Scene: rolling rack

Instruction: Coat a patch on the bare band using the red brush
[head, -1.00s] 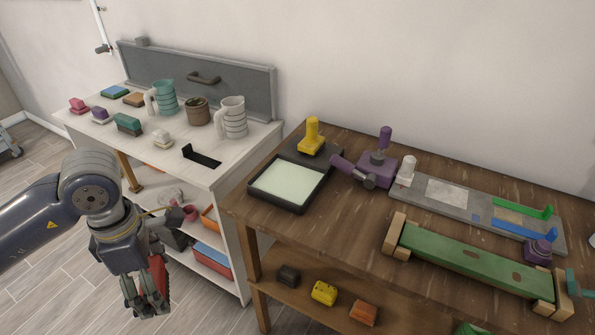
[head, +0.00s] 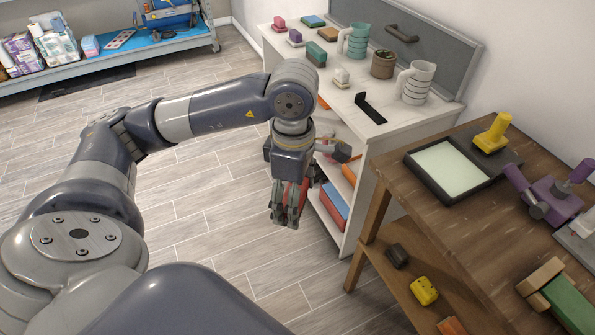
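My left gripper (head: 285,212) hangs fingers down over the floor, left of the white cabinet. A red item (head: 302,194) shows at its fingers and appears held there; it looks like the red brush, mostly hidden by the fingers. A black tray (head: 413,163) with a pale green surface lies on the wooden bench at right, apart from the gripper. A green beam (head: 572,305) with a wooden end block (head: 541,275) is cut off at the lower right. I cannot make out the bare band here. My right gripper is out of view.
The white cabinet (head: 289,48) carries jugs, a pot, small colored blocks and a black bracket (head: 370,108). The wooden bench (head: 405,200) holds yellow (head: 493,132) and purple (head: 552,195) tools, with small blocks on its lower shelf. Open floor lies left of the cabinet.

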